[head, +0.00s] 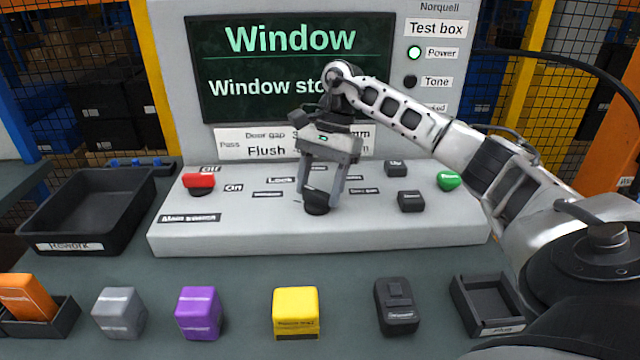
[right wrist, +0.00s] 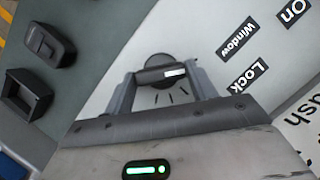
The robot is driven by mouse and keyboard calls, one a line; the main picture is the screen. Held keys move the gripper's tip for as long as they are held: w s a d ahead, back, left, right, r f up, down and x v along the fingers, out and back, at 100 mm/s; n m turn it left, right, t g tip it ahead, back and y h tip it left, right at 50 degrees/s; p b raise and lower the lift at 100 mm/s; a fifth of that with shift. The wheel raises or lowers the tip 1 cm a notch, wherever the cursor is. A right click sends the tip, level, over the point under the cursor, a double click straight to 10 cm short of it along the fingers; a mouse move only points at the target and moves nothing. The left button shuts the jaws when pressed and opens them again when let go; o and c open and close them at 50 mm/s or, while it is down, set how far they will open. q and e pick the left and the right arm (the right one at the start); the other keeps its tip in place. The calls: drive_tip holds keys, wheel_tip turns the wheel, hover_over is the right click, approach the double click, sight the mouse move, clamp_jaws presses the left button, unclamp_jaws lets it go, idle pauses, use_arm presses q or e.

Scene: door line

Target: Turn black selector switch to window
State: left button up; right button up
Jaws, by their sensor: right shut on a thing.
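The black selector switch (head: 316,205) sits on the sloped grey panel (head: 400,232), its round base partly hidden by my gripper. My right gripper (head: 319,190) reaches down onto it with one finger on each side and is shut on its handle. In the right wrist view the switch (right wrist: 158,62) lies between the fingertips (right wrist: 160,75). A white mark shows on the right end of its bar. The "Window" label (right wrist: 237,40) and "Lock" label (right wrist: 247,77) are to its right. The screen (head: 285,65) reads "Window", its second line partly hidden. My left gripper is not in view.
A red switch (head: 199,182), black buttons (head: 411,201) and a green button (head: 448,181) share the panel. A black tray (head: 85,205) stands left. Orange, grey, purple and yellow (head: 296,312) blocks and a black device (head: 397,306) line the front.

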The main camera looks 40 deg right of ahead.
drive_tip(key=shift+w+r+n, duration=0.1)
drive_tip(key=shift+n, duration=0.5)
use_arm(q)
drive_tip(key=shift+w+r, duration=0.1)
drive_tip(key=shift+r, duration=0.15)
use_arm(e)
drive_tip(key=shift+g, duration=0.3)
drive_tip(key=o, duration=1)
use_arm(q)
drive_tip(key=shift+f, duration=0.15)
use_arm(e)
drive_tip(key=shift+d+r, duration=0.15)
drive_tip(key=shift+r, duration=0.1)
use_arm(q)
drive_tip(key=p, duration=0.2)
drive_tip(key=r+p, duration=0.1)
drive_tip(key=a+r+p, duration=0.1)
drive_tip(key=p, duration=0.1)
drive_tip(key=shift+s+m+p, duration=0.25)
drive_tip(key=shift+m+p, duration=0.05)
drive_tip(key=shift+p, duration=0.05)
use_arm(e)
drive_tip(key=v, duration=1.5)
drive_tip(key=shift+r, duration=0.2)
